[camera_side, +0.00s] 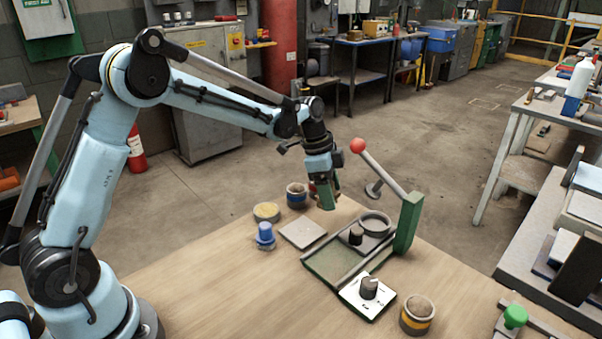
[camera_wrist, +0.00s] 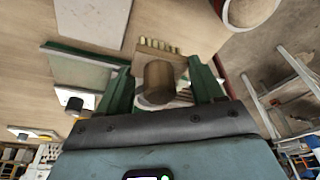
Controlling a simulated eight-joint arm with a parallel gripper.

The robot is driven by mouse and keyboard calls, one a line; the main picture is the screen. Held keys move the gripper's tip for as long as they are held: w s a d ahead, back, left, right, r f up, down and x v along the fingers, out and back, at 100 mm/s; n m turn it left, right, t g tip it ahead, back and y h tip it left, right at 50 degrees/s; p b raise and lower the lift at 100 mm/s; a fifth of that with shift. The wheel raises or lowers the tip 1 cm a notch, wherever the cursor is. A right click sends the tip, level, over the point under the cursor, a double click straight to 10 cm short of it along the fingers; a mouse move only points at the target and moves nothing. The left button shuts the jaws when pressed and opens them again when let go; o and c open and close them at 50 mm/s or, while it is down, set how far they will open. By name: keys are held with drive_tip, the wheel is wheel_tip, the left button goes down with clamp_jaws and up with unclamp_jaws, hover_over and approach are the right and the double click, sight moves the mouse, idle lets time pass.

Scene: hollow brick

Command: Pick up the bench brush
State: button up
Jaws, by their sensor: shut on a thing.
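The bench brush (camera_wrist: 158,80) shows in the wrist view as a brown wooden handle end, with a wider pale block and a row of short tan bristle tufts beyond it. My gripper (camera_wrist: 160,68) has a green finger on each side of it and is shut on it. In the side view my gripper (camera_side: 326,196) hangs fingers down near the table's far edge, behind the green lever fixture. There the brush is mostly hidden by the fingers, and I cannot tell whether it touches the table.
The green lever fixture (camera_side: 408,222) with a red knob stands right of my gripper. A dark cup (camera_side: 297,196), a yellow-topped tin (camera_side: 266,212), a blue-topped item (camera_side: 265,236) and a grey tile (camera_side: 303,233) are to the left. The table's front left is clear.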

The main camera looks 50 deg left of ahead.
wheel_tip(320, 180, up, 11)
drive_tip(key=shift+f, duration=0.1)
idle(0.3)
